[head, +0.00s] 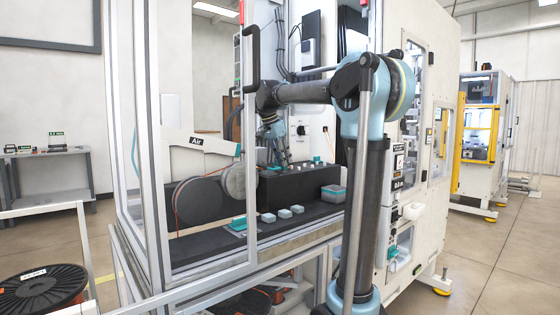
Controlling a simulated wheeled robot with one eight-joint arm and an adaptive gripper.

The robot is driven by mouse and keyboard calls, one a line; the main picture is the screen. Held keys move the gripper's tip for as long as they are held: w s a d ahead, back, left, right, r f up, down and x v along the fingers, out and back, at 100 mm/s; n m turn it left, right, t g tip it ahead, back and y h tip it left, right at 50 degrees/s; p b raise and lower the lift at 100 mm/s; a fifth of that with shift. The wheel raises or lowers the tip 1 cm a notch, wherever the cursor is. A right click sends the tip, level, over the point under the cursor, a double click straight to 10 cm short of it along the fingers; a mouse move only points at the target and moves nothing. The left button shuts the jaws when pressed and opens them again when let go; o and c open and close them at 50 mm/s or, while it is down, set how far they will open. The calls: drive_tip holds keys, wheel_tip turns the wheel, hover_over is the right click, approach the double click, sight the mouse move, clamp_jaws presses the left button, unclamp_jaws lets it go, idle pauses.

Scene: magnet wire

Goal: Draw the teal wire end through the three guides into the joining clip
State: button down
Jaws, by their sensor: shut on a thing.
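My gripper (284,157) is inside the machine frame, pointing down just above the top of a dark block (285,187). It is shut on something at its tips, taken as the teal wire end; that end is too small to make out. Several small pale pieces (308,166) stand in a row on the block, and the guides appear to be among them. A small teal piece (317,160) at the row's far right may be the joining clip; I cannot tell for sure. An orange-brown wire (177,210) runs by the grey wheels at the left.
A frame post (250,120) rises close to my arm.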

drive_tip(key=shift+w+d, duration=2.75)
drive_tip(key=shift+d, duration=1.05)
drive_tip(key=shift+w+d, duration=2.75)
drive_tip(key=shift+d, duration=1)
drive_tip(key=shift+w+d, duration=2.75)
drive_tip(key=shift+d, duration=1.05)
drive_tip(key=shift+d, duration=0.1)
drive_tip(key=shift+f, duration=0.3)
drive_tip(key=c, duration=1.4)
unclamp_jaws()
drive_tip(key=shift+c, duration=0.2)
drive_tip(key=shift+r, duration=0.15)
